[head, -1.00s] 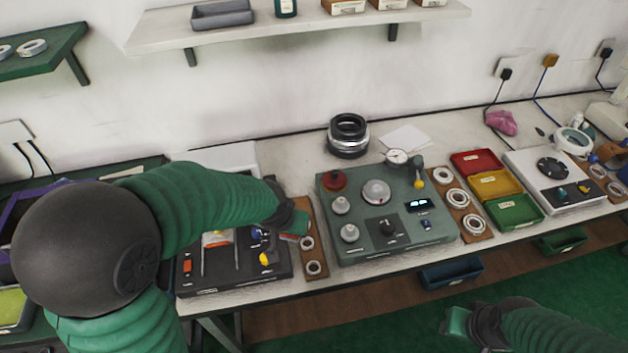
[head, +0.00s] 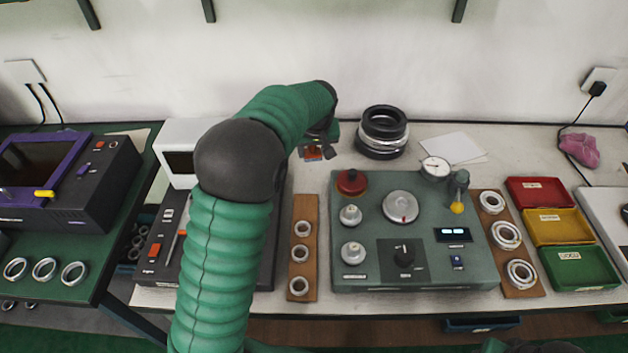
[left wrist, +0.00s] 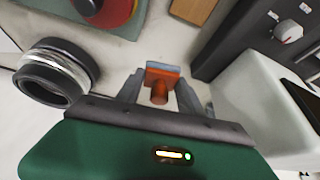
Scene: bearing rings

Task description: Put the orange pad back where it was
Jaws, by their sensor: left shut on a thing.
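The orange pad (left wrist: 160,84) is between the two fingers of my left gripper (left wrist: 161,92) in the left wrist view. It has an orange block with a rounded stem and a grey-blue edge at its far end. In the head view a small orange-red part of the pad (head: 313,153) shows below my left gripper (head: 320,147), above the rear of the bench, left of the stacked black and silver rings (head: 382,132). Its contact with the bench cannot be told.
A green gauge station (head: 370,270) with knobs stands mid-bench. A wooden strip with rings (head: 301,273) lies left of it, beside a dark device (head: 155,262) partly behind my left arm. Red, yellow and green trays (head: 585,268) stand right. Bare bench shows behind the wooden strip.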

